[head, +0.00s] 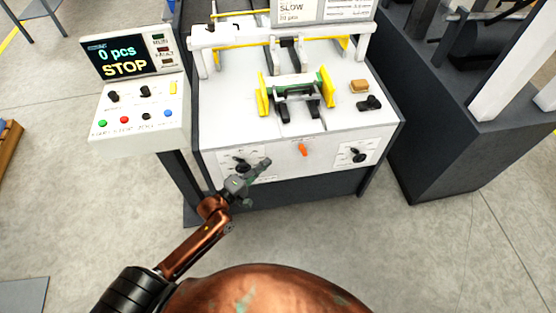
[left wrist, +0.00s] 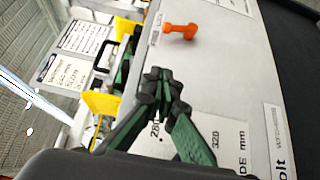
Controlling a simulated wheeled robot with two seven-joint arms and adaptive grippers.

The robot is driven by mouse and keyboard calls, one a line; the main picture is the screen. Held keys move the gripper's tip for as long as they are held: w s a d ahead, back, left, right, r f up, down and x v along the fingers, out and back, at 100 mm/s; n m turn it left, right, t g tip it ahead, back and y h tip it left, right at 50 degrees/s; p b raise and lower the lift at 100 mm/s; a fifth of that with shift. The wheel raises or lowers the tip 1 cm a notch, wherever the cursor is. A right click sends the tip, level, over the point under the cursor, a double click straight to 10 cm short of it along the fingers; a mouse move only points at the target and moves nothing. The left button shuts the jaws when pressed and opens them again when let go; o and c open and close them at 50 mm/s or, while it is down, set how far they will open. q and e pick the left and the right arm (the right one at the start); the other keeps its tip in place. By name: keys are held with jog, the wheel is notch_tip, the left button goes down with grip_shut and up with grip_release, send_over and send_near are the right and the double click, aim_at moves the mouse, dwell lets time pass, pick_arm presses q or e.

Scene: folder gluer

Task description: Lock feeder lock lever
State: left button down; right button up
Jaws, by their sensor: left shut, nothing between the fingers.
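The orange lever (head: 303,150), which looks like the lock lever, sits on the white front panel of the feeder (head: 290,163), between two black knobs. In the left wrist view the orange lever (left wrist: 181,31) sticks out from the panel, above my fingertips in the picture. My left gripper (head: 264,163) is in front of the panel's left part, left of the lever and apart from it. Its green and black fingers (left wrist: 160,82) are shut with nothing between them. They hide part of the left dial label. My right gripper is not in view.
The left black knob (head: 242,167) is close to my left gripper, and the right black knob (head: 357,155) is farther right. A control box (head: 135,95) reading "0 pcs STOP" stands left. Yellow guides (head: 327,92) stand on the feeder top. Floor in front is clear.

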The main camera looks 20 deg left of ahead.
aim_at(303, 149)
pick_arm(q)
jog(key=b+x, duration=0.1)
jog(key=x, duration=0.7)
jog(key=shift+w+d+f, duration=0.15)
jog(key=shift+w+d, duration=0.05)
jog(key=shift+w, duration=0.15)
jog(key=shift+w+d+b, duration=0.15)
jog(key=shift+w+d, duration=0.1)
jog(key=shift+d, duration=0.3)
jog(key=shift+w+d+b, duration=0.15)
jog(key=shift+w+d, duration=0.15)
jog(key=shift+d, duration=0.3)
jog(key=shift+w+d, duration=0.3)
jog(key=shift+d, duration=0.3)
